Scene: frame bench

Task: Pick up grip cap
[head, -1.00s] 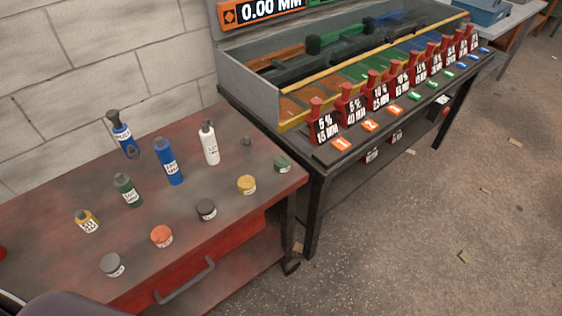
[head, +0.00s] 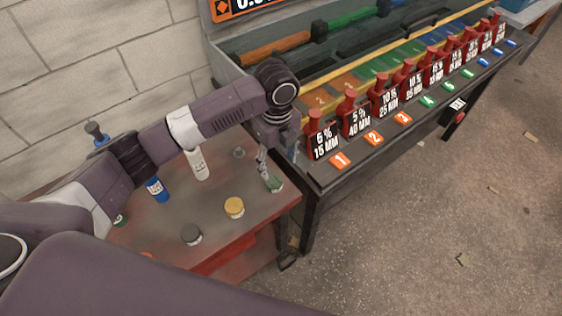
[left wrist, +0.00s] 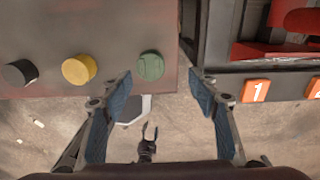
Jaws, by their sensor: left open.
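No label I can read names the grip cap. My left gripper (head: 264,172) is right by this jar in the head view. In the wrist view its fingers (left wrist: 161,92) are spread and empty, with the lid just beyond the tips. A small grey cap-like piece (head: 238,152) stands farther back. My right gripper (left wrist: 148,134) shows small over the floor in the wrist view, its fingers apart.
A white bottle (head: 197,164) and a blue bottle (head: 157,190) are behind. The rack table (head: 322,180) with red-topped labelled blocks adjoins on the right.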

